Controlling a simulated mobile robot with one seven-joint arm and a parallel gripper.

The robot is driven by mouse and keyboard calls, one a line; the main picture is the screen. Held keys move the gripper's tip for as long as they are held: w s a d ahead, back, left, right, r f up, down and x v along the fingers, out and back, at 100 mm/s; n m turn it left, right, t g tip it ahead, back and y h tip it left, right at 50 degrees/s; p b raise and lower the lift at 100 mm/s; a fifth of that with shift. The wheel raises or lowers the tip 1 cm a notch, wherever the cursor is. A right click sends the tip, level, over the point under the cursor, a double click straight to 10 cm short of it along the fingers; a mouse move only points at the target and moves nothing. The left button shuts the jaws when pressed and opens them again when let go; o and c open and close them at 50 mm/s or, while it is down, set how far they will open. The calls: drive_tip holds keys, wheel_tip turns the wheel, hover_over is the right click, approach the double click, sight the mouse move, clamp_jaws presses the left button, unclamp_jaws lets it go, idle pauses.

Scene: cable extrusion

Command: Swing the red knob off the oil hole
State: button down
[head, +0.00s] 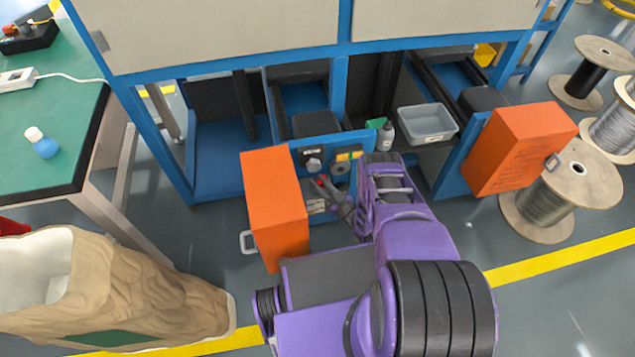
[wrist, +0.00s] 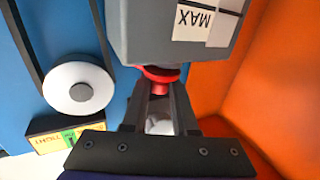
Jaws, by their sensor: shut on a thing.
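The red knob (wrist: 161,75) is in the middle of the wrist view, at the edge of a grey tank (wrist: 180,30) with an upside-down MAX label. My gripper (wrist: 160,93) is shut on the knob, with the red stem between its two fingers. In the head view, my gripper (head: 334,191) reaches into the machine's front beside the open orange door, and a small spot of the red knob (head: 321,182) shows at its tip. The oil hole cannot be made out; the knob and fingers cover that area.
An open orange door (head: 275,205) stands close on the left in the head view; the orange wall (wrist: 280,85) fills the wrist view's right. A white pulley (wrist: 78,90) with a belt and a yellow-green label (wrist: 65,138) sit left. Another orange door (head: 520,147) stands far right.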

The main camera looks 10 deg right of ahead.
drive_tip(key=shift+s+d+n+g+y, duration=0.1)
drive_tip(key=shift+d+n+g+y, duration=0.2)
drive_tip(key=shift+n+g+y, duration=0.5)
drive_tip(key=shift+s+d+n+g+y, duration=0.1)
drive_tip(key=shift+d+n+g+y, duration=0.3)
drive_tip(key=shift+y, duration=0.6)
drive_tip(key=shift+a+n, duration=0.15)
drive_tip(key=shift+n, duration=0.15)
drive_tip(key=c, duration=0.7)
unclamp_jaws()
drive_tip(key=shift+s, duration=0.15)
